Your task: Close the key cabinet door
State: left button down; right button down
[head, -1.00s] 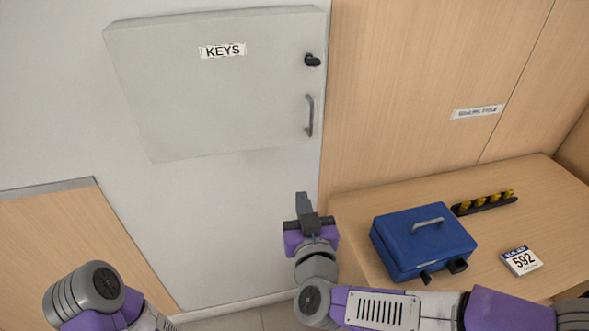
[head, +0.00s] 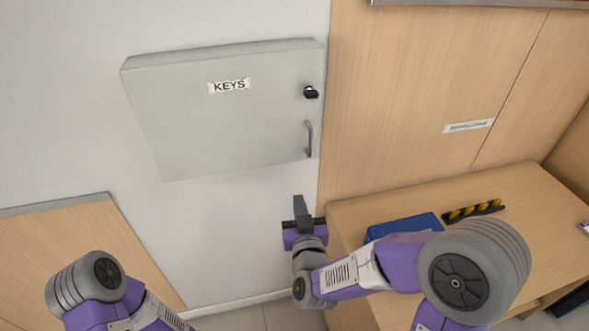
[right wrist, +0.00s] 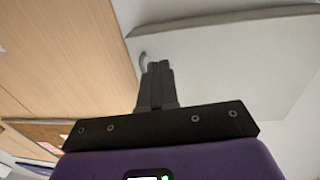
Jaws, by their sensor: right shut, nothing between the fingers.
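The grey key cabinet (head: 215,125) hangs on the white wall, marked with a "KEYS" label (head: 229,86). Its door looks flush with the cabinet body. The door has a black lock knob (head: 310,92) and a grey bar handle (head: 309,139) near its right edge. My right gripper (head: 299,204) is shut and empty below the cabinet's lower right corner, apart from the handle. In the right wrist view its closed fingers (right wrist: 158,72) point toward the cabinet (right wrist: 235,80), with part of the handle (right wrist: 143,62) behind them. My left arm is at the lower left; its gripper is out of view.
A wooden counter (head: 480,178) stands at the right, with a blue box (head: 395,228) partly hidden by my right arm. A black rack with yellow pieces (head: 473,210) lies behind it. A wooden panel (head: 65,255) is at the lower left.

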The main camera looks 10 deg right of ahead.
pick_arm(q)
jog(key=shift+r, duration=0.6)
pick_arm(e)
jog(key=w, duration=0.9)
jog(key=shift+d, duration=0.35)
